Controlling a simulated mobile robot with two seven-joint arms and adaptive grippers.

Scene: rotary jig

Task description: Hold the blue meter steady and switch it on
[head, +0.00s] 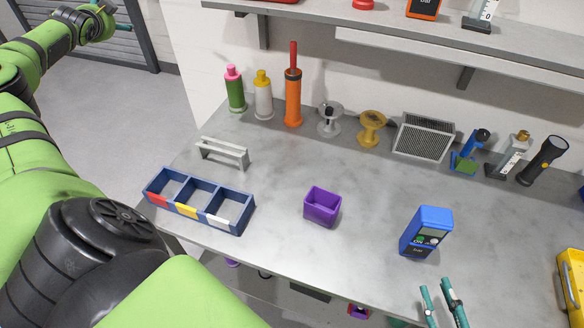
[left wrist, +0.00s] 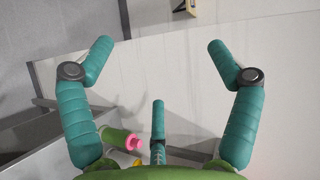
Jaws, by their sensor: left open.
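The blue meter (head: 428,220) stands upright on the grey workbench at the right of the head view. Its front carries a dark panel with pale details and a small green "ON" mark; finer detail is too small to read. My right gripper (head: 435,285) shows only as teal fingers at the bottom edge, just in front of the meter and apart from it. Its palm is out of frame, so its opening is unclear. My left gripper (left wrist: 160,47) is open and empty, fingers spread, away from the meter.
A purple bin (head: 322,207) and a blue divided tray (head: 199,201) are left of the meter. Bottles, spools, a mesh box (head: 423,137) and a black flashlight (head: 543,160) line the back. A yellow container (head: 571,290) is at right. Bare bench surrounds the meter.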

